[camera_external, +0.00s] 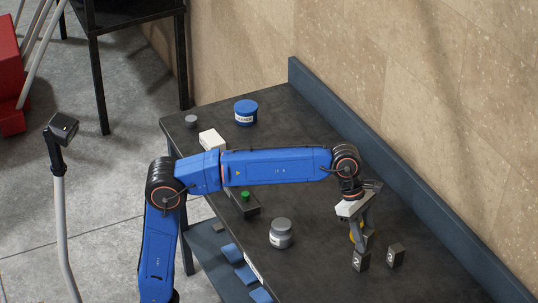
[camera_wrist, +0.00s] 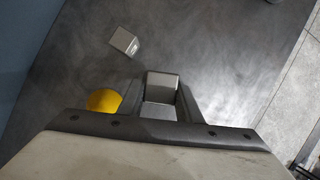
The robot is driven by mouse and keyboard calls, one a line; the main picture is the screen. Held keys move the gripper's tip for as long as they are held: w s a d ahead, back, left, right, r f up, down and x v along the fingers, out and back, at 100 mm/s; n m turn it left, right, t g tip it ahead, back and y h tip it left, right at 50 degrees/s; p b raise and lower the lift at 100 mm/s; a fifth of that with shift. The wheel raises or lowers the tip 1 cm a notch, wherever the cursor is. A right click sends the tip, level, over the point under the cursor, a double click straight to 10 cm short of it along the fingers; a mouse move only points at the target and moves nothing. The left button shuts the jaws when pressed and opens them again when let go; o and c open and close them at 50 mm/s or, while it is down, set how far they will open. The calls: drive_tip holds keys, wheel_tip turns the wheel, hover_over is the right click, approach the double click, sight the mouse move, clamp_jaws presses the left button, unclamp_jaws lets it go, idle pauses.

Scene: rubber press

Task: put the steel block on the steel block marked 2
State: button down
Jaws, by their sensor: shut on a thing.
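My gripper (camera_external: 362,242) points down over the right part of the bench, just above the steel block marked 2 (camera_external: 361,262). In the wrist view, a plain grey steel block (camera_wrist: 163,85) sits between the fingers, and my gripper (camera_wrist: 160,100) is shut on it. In the outside view the fingers mostly hide the held block. Whether it touches block 2 cannot be told. The steel block marked 3 (camera_external: 395,256) stands to the right, apart. A similar block (camera_wrist: 123,41) lies up and left of the held one in the wrist view.
A yellow round thing (camera_wrist: 103,101) shows beside the fingers. A grey tin (camera_external: 281,234), a dark block with a green knob (camera_external: 245,197), a white box (camera_external: 212,140) and a blue tin (camera_external: 246,112) stand further left. A raised blue edge (camera_external: 390,165) runs along the wall.

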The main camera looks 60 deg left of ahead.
drive_tip(key=shift+f, duration=0.6)
drive_tip(key=c, duration=1.3)
unclamp_jaws()
drive_tip(key=shift+f, duration=0.15)
drive_tip(key=v, duration=1.2)
drive_tip(key=shift+s+a, duration=0.1)
drive_tip(key=shift+s, duration=0.05)
